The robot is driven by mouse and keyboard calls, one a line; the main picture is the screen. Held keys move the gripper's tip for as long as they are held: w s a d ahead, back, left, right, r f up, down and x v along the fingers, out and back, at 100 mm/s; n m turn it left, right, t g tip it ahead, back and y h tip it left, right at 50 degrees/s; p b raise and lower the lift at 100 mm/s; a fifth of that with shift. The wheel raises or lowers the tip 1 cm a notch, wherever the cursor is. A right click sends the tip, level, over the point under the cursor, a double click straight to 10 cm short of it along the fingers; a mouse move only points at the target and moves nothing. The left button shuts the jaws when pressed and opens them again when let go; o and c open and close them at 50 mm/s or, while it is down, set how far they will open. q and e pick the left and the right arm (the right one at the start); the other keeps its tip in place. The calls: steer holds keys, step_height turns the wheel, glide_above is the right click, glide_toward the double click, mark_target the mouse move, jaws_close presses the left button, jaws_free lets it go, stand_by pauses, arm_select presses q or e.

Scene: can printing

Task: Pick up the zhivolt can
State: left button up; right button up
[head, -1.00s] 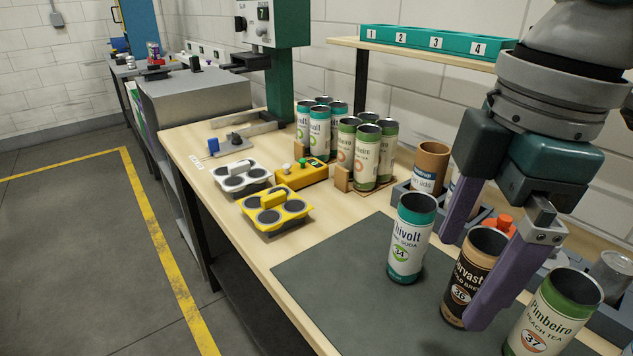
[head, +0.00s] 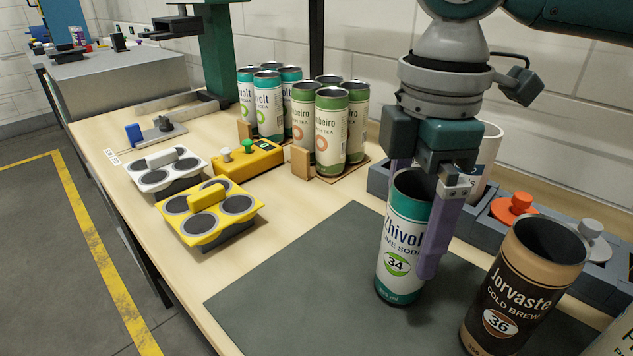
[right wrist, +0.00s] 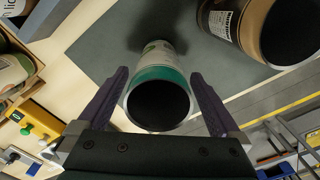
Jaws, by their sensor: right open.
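The zhivolt can (head: 397,262), white with teal bands and the number 34, stands upright on the dark mat (head: 300,290) in the head view. My right gripper (head: 413,225) points down over it, open, with one purple finger in front of the can's right side and the other mostly hidden behind it. In the right wrist view, the can (right wrist: 160,76) lies between the two spread fingers, its open top facing the camera. I cannot tell whether either finger touches it. My left gripper is not in view.
A brown Jorvaste can (head: 518,290) stands close to the right on the mat. Teal cans (head: 268,105) and green-banded cans (head: 331,130) stand at the back. Yellow (head: 205,222) and white (head: 165,172) carriers sit left. A grey tray (head: 480,215) lies behind.

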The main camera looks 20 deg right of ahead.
step_height(320, 180, down, 2)
steer(key=shift+f, duration=0.1)
steer(key=shift+c, duration=0.2)
steer(key=c, duration=1.3)
steer(key=shift+o, duration=0.2)
